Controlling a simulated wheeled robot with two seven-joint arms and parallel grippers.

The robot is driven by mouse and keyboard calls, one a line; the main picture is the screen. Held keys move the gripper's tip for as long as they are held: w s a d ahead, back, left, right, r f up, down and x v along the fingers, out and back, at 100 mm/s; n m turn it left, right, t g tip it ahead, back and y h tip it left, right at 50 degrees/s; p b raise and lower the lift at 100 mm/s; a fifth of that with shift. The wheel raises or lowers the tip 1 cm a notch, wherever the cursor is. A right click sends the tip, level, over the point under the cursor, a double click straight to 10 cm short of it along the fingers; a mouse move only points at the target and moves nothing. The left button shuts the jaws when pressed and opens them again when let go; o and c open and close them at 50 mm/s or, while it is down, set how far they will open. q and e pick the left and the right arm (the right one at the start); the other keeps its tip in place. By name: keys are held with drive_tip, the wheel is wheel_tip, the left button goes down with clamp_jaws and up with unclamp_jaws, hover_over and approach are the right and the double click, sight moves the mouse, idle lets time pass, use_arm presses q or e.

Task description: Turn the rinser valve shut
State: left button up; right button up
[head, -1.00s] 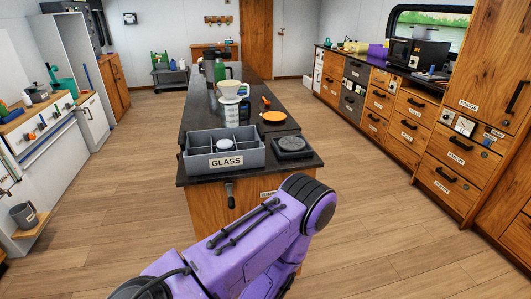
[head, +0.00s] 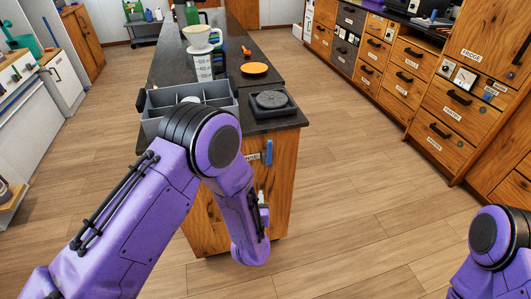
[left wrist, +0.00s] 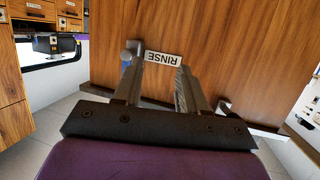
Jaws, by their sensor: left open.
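The rinser valve has a blue lever (head: 268,152) standing upright on the wooden end face of the counter, beside a small white label. In the left wrist view, a grey round end (left wrist: 133,46) and a bit of blue show by the upside-down RINSE label (left wrist: 162,58). My left gripper (left wrist: 160,70) is open and empty, its fingers pointing at the panel below the label. The valve is at the tip of its left-hand finger in that view; I cannot tell if they touch. In the head view my purple left arm hides most of this gripper. My right gripper is out of view.
On the counter are a grey divided tray (head: 155,128), a black scale (head: 270,101), an orange disc (head: 255,68) and a jug (head: 204,66) with a white dripper (head: 201,38). Drawers (head: 405,78) line the right. The floor (head: 370,180) between is clear.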

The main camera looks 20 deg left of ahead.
sight(270, 148)
use_arm(q)
drive_tip(key=w+d+r+t+y, duration=0.2)
drive_tip(key=w+d+r+t, duration=0.15)
drive_tip(key=w+r, duration=0.4)
drive_tip(key=shift+n+g, duration=0.3)
drive_tip(key=shift+g, duration=0.05)
drive_tip(key=x, duration=0.5)
drive_tip(key=r+p+x, duration=0.1)
drive_tip(key=x, duration=0.2)
drive_tip(key=shift+w, duration=0.25)
drive_tip(key=shift+c, duration=0.3)
clamp_jaws()
